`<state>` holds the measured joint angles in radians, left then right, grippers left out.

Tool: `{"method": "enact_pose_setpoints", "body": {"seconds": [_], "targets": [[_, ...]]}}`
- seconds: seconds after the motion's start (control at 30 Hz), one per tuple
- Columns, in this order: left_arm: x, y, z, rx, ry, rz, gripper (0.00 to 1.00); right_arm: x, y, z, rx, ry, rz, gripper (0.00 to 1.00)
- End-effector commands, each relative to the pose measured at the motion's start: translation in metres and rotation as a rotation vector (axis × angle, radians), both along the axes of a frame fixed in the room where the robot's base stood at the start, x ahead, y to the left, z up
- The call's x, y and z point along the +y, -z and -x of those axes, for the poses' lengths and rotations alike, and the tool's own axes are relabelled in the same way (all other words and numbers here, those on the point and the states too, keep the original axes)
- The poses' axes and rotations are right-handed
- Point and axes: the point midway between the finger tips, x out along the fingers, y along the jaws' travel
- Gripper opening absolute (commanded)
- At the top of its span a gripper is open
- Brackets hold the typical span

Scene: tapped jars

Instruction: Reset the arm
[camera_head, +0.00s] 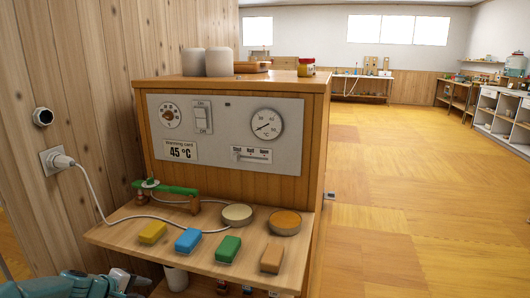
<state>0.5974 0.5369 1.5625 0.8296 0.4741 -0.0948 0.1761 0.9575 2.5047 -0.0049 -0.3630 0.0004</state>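Part of my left arm and gripper (132,282), teal and grey, shows at the bottom left corner. It is below and in front of the left end of the wooden shelf (112,236). The fingers are small and partly cut off by the frame, so I cannot tell whether they are open or shut. I see nothing clearly held. My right arm and gripper are not in view.
A cabinet panel (228,160) stands behind. Open floor (420,220) lies right.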

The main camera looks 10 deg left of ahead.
Motion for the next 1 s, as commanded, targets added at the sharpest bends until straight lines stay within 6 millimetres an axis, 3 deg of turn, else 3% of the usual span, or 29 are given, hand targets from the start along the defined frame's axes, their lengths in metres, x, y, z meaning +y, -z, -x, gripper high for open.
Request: {"method": "enact_pose_setpoints", "body": {"seconds": [0.03,0.2,0.3,0.47,0.6,0.77,0.8,1.0], "targets": [[-0.030,0.036,0.009,0.075,0.054,-0.016,0.38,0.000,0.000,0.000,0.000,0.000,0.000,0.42],[-0.122,0.134,0.061,0.278,0.276,-0.125,0.38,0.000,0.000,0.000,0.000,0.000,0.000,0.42],[-0.177,0.177,0.106,0.358,0.446,-0.198,0.38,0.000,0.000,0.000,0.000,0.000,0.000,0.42],[-0.246,0.216,0.177,0.405,0.712,-0.287,0.38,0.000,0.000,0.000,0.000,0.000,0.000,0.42],[-0.290,0.228,0.233,0.394,0.913,-0.324,0.38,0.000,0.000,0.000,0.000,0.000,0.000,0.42],[-0.331,0.227,0.296,0.353,1.124,-0.325,0.38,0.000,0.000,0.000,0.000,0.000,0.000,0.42],[-0.328,0.203,0.290,0.348,1.108,-0.332,0.38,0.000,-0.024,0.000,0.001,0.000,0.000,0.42],[-0.326,0.148,0.288,0.351,1.103,-0.331,0.38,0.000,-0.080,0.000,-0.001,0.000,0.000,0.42]]}}
